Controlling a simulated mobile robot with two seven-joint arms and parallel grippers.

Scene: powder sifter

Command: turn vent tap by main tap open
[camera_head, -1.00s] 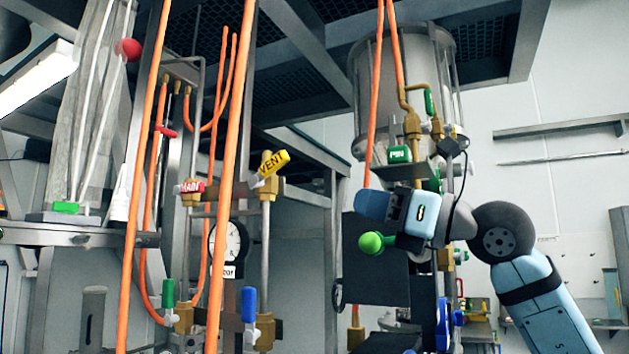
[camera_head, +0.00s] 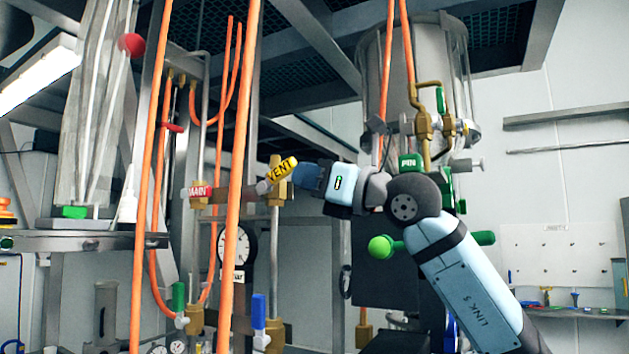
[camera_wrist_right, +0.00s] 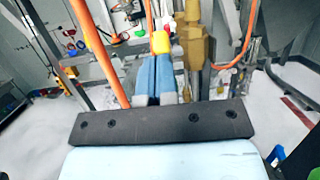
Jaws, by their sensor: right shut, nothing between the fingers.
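The yellow VENT tap handle (camera_head: 282,169) slants up to the right on its brass valve body (camera_head: 276,194). The red MAIN tap handle (camera_head: 200,191) is to its left, roughly level. My right gripper (camera_head: 297,174) is shut and empty, with its blue fingers just right of the VENT handle. In the right wrist view, the shut fingers (camera_wrist_right: 156,60) point at the yellow handle (camera_wrist_right: 160,42), which shows just past their tips, with the brass body (camera_wrist_right: 193,45) to the right. I cannot tell whether the fingertips touch the handle. My left gripper is not in view.
Orange hoses (camera_head: 240,160) run vertically in front of the taps. A pressure gauge (camera_head: 236,246) and lower green and blue valve handles (camera_head: 259,310) are below. A metal vessel (camera_head: 415,75) hangs at the upper right, with a green knob (camera_head: 380,247) below it.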

